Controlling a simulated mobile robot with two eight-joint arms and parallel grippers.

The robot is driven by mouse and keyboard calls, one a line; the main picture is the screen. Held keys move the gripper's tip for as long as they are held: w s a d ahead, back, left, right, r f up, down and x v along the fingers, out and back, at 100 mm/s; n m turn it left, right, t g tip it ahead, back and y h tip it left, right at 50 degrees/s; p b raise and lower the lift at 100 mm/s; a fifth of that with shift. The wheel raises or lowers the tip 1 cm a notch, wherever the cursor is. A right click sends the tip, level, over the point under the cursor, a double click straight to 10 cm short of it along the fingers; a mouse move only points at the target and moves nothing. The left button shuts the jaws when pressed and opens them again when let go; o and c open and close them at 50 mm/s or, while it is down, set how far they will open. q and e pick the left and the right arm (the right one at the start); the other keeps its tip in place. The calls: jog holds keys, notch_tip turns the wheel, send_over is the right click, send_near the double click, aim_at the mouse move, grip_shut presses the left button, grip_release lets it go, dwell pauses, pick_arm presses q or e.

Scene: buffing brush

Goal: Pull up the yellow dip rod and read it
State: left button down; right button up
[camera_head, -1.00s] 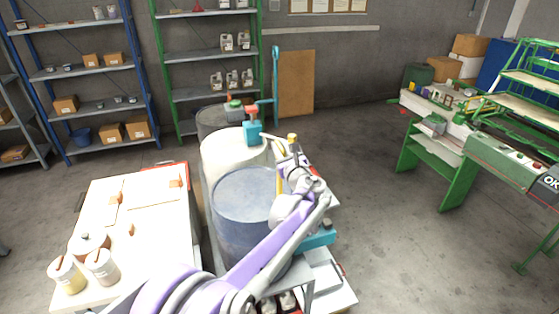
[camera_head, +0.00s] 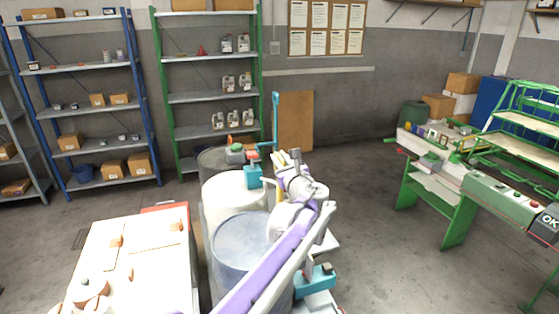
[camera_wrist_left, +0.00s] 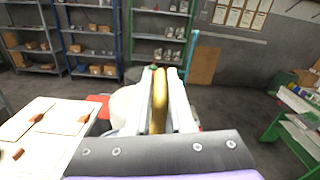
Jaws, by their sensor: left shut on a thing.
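The yellow dip rod (camera_wrist_left: 159,100) stands between the two fingers of my left gripper (camera_wrist_left: 160,88) in the left wrist view. The fingers are shut on it. In the head view my left gripper (camera_head: 284,160) is above and right of the drums, and a short yellow length (camera_head: 279,190) shows beside it. The rod's lower end is hidden behind my arm, and I cannot make out any marks on it. My right gripper is not in view.
A blue-grey drum (camera_head: 238,240), a cream drum (camera_head: 222,195) and a dark drum (camera_head: 213,160) stand in a row. A teal pump (camera_head: 254,176) rises near them. A white-topped table (camera_head: 140,255) is at left, a green bench (camera_head: 450,200) at right. Open floor lies between.

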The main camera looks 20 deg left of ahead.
pick_arm(q)
jog(key=c, duration=0.8)
grip_release()
jog(key=shift+f, duration=0.1)
jog(key=b+v, duration=0.1)
jog(key=v, duration=0.8)
jog(key=shift+s+d+b, duration=0.2)
jog(key=shift+b, duration=0.1)
jog(key=shift+s+d, duration=0.4)
jog(key=shift+s, duration=0.1)
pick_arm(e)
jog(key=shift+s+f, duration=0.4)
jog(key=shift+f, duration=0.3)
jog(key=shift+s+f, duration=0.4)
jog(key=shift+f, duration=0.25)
